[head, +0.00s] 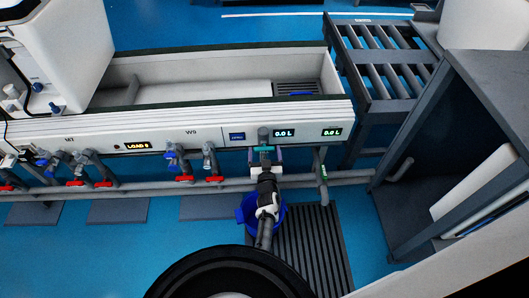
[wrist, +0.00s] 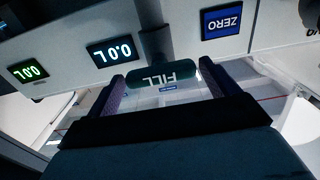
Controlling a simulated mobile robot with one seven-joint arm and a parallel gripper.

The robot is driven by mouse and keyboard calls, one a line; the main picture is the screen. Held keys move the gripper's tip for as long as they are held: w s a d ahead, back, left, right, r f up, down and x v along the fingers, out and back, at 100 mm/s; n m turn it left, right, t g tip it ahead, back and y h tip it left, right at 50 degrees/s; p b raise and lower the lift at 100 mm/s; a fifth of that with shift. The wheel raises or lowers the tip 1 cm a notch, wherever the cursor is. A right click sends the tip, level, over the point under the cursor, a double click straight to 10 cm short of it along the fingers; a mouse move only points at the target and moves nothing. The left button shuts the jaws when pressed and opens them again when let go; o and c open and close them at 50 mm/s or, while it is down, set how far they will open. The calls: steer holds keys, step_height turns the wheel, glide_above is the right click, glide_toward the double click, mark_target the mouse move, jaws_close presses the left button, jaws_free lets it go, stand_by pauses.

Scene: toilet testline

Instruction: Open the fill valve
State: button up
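The fill valve has a green handle (head: 263,149) on a grey stem, on the front panel of the white trough. In the wrist view the handle (wrist: 162,76) reads FILL, upside down, and lies across the view. My gripper (head: 266,158) is at the handle from the front. In the wrist view my gripper (wrist: 163,88) is open, with one dark finger near each end of the handle. I cannot tell whether the fingers touch it. Two displays, the nearer one (wrist: 112,51) and the farther one (wrist: 29,71), read 0.0 L.
A blue ZERO label (wrist: 227,22) is beside the valve. Several red-handled valves (head: 184,178) line the pipe to the left. A blue bucket (head: 246,212) stands below my arm by a floor grate (head: 325,245). A roller rack (head: 385,60) and dark bench (head: 475,130) are at right.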

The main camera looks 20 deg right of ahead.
steer(key=c, duration=0.7)
steer(key=shift+o, duration=0.2)
steer(key=shift+n, duration=0.3)
steer(key=n+b, duration=0.2)
steer(key=n, duration=0.1)
steer(key=shift+f+n, duration=0.1)
steer(key=shift+n, duration=0.2)
steer(key=shift+w+a+n+b, duration=0.1)
steer(key=shift+n+b, duration=0.85)
steer(key=shift+n, duration=1.25)
steer(key=o, duration=1)
